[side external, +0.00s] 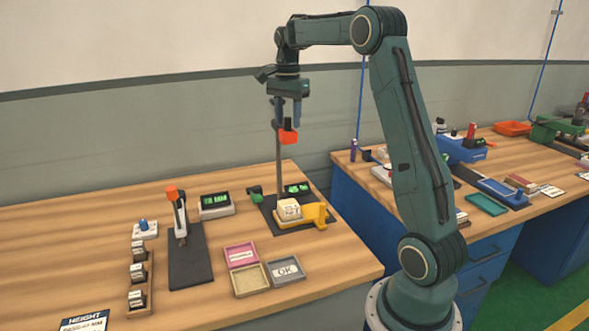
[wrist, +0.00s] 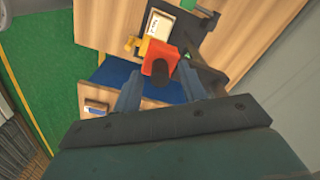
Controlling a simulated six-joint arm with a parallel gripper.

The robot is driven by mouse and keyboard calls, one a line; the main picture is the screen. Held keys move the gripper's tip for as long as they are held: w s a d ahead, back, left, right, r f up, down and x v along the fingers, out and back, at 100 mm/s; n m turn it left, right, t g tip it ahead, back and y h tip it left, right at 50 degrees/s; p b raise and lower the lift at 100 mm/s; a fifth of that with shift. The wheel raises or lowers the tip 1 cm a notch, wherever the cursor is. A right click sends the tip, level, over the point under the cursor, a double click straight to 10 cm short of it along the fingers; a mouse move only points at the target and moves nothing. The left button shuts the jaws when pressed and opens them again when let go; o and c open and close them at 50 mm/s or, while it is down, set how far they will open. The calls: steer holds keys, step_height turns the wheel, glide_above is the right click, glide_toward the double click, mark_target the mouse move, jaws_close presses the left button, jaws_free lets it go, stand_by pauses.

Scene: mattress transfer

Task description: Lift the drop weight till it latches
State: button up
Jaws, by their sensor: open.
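The drop weight appears to be the orange-red block (side external: 289,137) beside a tall grey post (side external: 279,165). It sits well above the stand's dark base (side external: 270,207). My gripper (side external: 289,122) points down just above it, open. In the wrist view the orange block (wrist: 156,53) has a dark knob (wrist: 165,68) on top, and my gripper's two fingers (wrist: 159,88) are spread with the knob roughly between them. Whether they touch it I cannot tell. Below, a pale labelled block (side external: 289,209) rests by a yellow holder (side external: 317,214).
A green-lit display (side external: 216,204) and an orange-topped device (side external: 180,213) stand to the left. Small trays (side external: 285,271) lie in front. A second bench (side external: 520,150) with several items is at the right. The table's left area is clear.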

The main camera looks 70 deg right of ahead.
mark_target(288, 118)
steer(key=shift+r, duration=0.2)
step_height(288, 118, up, 14)
steer(key=shift+f, duration=0.25)
stand_by(0.7)
steer(key=shift+a, duration=0.1)
stand_by(0.3)
steer(key=s+a+n+t, duration=0.1)
steer(key=s+a+n, duration=0.35)
steer(key=a, duration=0.45)
steer(key=s+a+n+t, duration=0.25)
steer(key=a+n, duration=0.35)
steer(key=a, duration=0.4)
steer(key=s+a+f+n+t, duration=0.2)
steer(key=s+a+f+n, duration=0.7)
steer(key=s+f, duration=0.5)
steer(key=shift+s+a+f+n, duration=0.3)
steer(key=shift+s+a+n, duration=0.05)
steer(key=shift+a, duration=0.45)
